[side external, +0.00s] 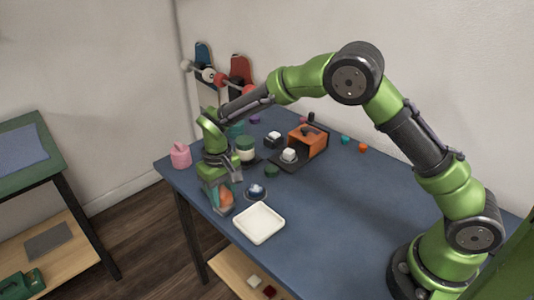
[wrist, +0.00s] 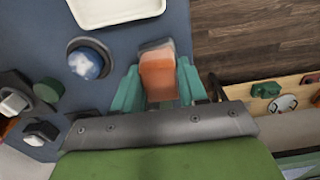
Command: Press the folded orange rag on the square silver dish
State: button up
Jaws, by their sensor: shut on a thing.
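My gripper (side external: 221,203) is shut on the folded orange rag (side external: 226,198), above the near left edge of the blue table. In the wrist view, the rag (wrist: 158,76) sits between the teal fingers of my gripper (wrist: 157,88), its pale top end sticking out beyond them. A square, shallow, off-white dish (side external: 259,223) lies on the table to the right of my gripper. It also shows at the top of the wrist view (wrist: 117,19). I see no plainly silver square dish. The rag is apart from the off-white dish.
A round dark dish with a blue-white lump (side external: 256,191) is close to my gripper. Behind are a green-lidded jar (side external: 245,150), a pink container (side external: 181,156) and an orange box (side external: 307,141). The table's right half is mostly clear.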

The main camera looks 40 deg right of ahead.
aim_at(222, 192)
jog(key=shift+f, duration=0.6)
dwell(1.4)
jog(key=shift+r, duration=3.6)
